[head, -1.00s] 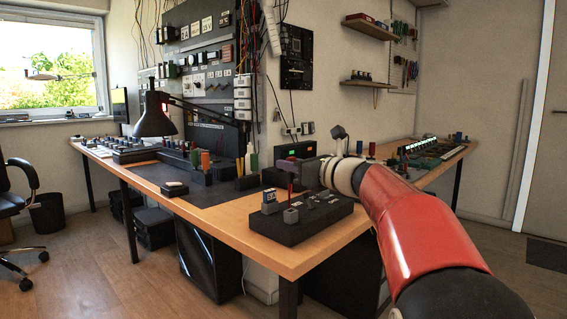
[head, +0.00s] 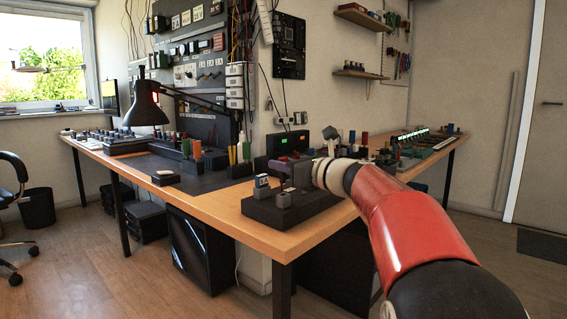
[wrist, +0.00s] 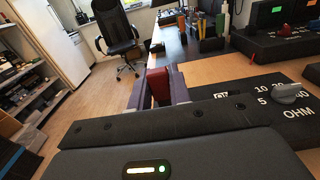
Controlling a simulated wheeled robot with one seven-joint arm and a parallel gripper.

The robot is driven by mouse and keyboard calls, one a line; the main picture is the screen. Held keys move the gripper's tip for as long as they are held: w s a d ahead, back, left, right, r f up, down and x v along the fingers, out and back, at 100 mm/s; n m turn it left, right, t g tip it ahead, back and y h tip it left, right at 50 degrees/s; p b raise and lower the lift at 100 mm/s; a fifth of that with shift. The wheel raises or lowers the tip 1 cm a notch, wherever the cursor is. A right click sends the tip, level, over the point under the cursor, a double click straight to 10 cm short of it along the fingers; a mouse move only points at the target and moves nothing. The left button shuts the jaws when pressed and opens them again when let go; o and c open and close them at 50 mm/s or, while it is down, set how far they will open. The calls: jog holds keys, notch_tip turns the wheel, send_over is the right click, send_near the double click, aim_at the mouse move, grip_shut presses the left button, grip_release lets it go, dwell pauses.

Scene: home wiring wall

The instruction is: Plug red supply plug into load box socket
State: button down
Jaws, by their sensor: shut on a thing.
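The red supply plug (wrist: 160,84) is clasped between the fingers of my gripper (wrist: 158,90) in the wrist view. In the head view my gripper (head: 291,174) is above the black load box (head: 262,211), close over its top; the plug shows there only as a small dark red patch. The load box top also shows in the wrist view (wrist: 262,118), with a grey knob and OHM markings.
The box stands near the front corner of the wooden bench (head: 225,213). A black desk lamp (head: 146,104), several coloured upright items and a dark mat stand to the left. Small boards lie on the right bench wing.

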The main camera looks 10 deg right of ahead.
jog(key=shift+f+b, duration=0.4)
jog(key=shift+f, duration=0.45)
jog(key=shift+f+b, duration=0.95)
jog(key=shift+f, duration=0.75)
dwell(1.3)
jog(key=c, duration=1.2)
grip_release()
jog(key=v, duration=0.8)
jog(key=shift+w, duration=0.1)
jog(key=shift+a, duration=0.1)
